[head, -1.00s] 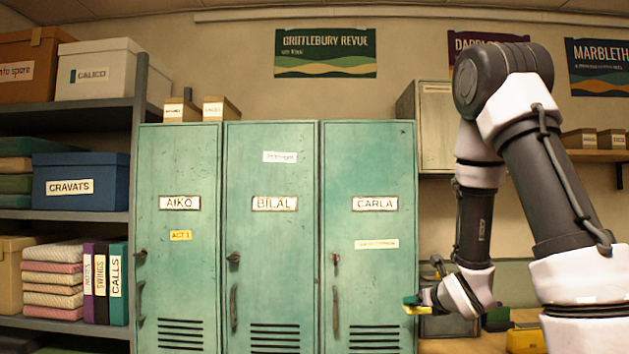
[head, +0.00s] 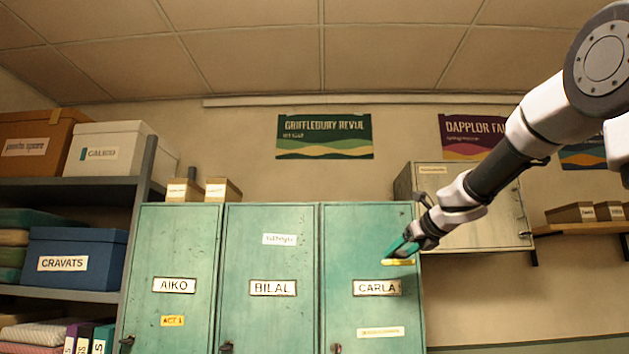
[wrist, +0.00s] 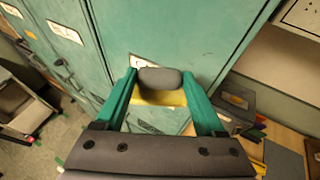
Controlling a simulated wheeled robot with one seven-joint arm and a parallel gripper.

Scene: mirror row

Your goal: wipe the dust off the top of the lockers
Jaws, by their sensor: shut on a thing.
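The three green lockers, AIKO (head: 175,250), BILAL (head: 272,320) and CARLA (head: 345,235), stand side by side. The head camera is below their top edge, so the top surface and any dust are hidden. My gripper (head: 402,248) is in front of the upper right part of the CARLA door, below the top edge. Its green fingers are shut on a sponge-like pad, seen as a yellow strip (head: 398,262). In the wrist view the pad (wrist: 160,78) shows a grey rounded part and a yellow part between the fingertips.
Two small boxes (head: 185,190) (head: 222,189) stand on the lockers at the left end. A wall cabinet (head: 485,225) is close on the right, behind my arm. A shelf unit (head: 75,190) with boxes stands at the left. The space above the lockers' middle and right looks clear.

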